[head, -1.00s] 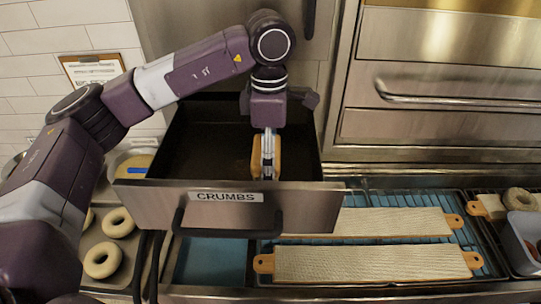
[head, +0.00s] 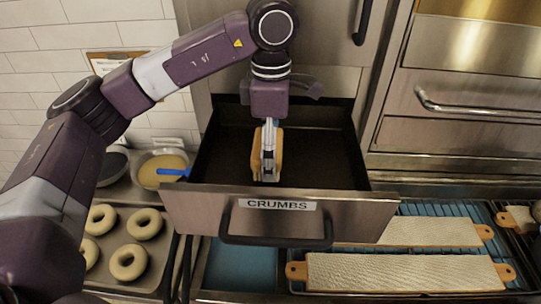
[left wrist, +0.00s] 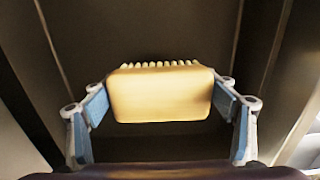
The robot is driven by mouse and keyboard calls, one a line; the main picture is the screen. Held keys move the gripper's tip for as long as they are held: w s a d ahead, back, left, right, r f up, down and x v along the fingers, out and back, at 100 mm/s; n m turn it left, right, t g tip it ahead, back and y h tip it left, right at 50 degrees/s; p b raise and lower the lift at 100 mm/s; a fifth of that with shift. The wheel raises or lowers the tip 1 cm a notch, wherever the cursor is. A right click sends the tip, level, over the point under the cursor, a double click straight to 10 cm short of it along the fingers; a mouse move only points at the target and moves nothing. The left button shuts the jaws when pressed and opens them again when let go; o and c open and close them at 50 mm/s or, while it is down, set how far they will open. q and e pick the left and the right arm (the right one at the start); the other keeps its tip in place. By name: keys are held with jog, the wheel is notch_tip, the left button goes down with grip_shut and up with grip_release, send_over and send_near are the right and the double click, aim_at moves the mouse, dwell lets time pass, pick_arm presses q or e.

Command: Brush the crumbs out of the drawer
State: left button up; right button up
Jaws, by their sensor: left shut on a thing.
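The open drawer (head: 350,208), labelled CRUMBS, has a steel front and a dark inside. My left gripper (head: 267,168) points down into the drawer, near the middle of its width and close behind the front panel. It is shut on a tan brush (head: 258,152). In the left wrist view, the brush's pale yellow block (left wrist: 160,95) sits between the blue finger pads, with a row of light bristles along its far edge. I cannot make out crumbs on the dark floor, nor whether the bristles touch it. My right gripper is not in view.
A tray of bagels (head: 144,224) and a bowl of yellow stuff (head: 157,160) with a blue handle stand left of the drawer. Long cloth-covered boards (head: 400,272) lie on a blue rack below right. Oven doors (head: 470,130) stand at right.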

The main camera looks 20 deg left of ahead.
pick_arm(q)
jog(key=r, duration=0.1)
jog(key=d+r+p, duration=0.1)
jog(key=shift+r, duration=0.4)
jog(key=shift+a+r+p, duration=0.2)
jog(key=shift+r+p, duration=0.15)
jog(key=shift+r, duration=0.2)
jog(key=shift+a+r+p, duration=0.15)
jog(key=shift+r+p, duration=0.2)
jog(key=shift+r, duration=0.35)
jog(key=shift+d, duration=0.15)
